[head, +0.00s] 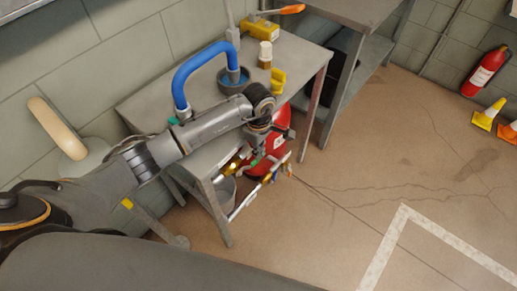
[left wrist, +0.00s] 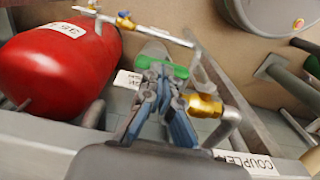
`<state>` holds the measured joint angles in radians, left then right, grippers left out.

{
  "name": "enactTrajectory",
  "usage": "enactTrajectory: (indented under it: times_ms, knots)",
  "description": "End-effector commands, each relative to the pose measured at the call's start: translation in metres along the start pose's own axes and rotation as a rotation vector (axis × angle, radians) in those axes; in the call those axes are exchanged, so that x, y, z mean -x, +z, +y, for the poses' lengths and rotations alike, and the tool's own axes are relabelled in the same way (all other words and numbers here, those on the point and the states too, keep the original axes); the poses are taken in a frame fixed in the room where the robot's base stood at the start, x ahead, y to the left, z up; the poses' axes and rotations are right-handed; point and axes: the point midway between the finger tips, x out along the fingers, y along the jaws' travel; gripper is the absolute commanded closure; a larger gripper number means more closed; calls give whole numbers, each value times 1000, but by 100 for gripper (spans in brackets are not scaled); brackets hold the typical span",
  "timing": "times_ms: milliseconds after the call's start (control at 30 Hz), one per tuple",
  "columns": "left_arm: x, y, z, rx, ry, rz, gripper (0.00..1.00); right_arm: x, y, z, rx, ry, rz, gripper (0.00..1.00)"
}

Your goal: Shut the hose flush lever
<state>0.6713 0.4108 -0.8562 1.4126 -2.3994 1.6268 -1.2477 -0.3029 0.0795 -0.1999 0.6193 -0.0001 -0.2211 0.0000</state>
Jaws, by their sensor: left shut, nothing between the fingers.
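A green lever-like handle (left wrist: 165,68) lies just beyond my left fingertips in the left wrist view. A small white label (left wrist: 128,79) beside it is too small to read, so I cannot confirm that this is the hose flush lever. My left gripper (left wrist: 163,77) is shut and empty, its tips overlapping the near edge of the green handle; I cannot tell whether they touch. In the head view the left gripper (head: 262,150) points down at the bench's front edge, with a bit of green (head: 254,160) beside it. My right gripper is out of view.
A brass fitting (left wrist: 203,105) with a grey bent pipe stands close right of the fingers. A red tank (left wrist: 62,65) is at left, and a thin pipe with a blue valve (left wrist: 125,21) crosses beyond. A blue hose (head: 190,62) arches over the bench (head: 145,103). Open floor lies right.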

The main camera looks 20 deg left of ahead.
Motion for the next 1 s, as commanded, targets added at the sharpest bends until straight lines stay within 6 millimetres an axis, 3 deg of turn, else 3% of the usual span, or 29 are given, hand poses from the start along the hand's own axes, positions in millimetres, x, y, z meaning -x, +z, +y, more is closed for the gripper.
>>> enactTrajectory:
  times_ms: [267, 667, 767, 933, 1000]
  knots:
    - [-13, -1, 4, 0, 1, 2, 100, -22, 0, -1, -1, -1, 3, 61]
    - [-9, -1, 5, 1, -1, 1, 100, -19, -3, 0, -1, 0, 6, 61]
    - [0, -3, 6, 2, 0, 2, 100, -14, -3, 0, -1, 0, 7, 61]
    - [34, -11, 9, 9, 2, 3, 100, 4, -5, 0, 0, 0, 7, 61]
    - [44, -10, 12, 8, 6, 2, 100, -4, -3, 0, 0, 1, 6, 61]
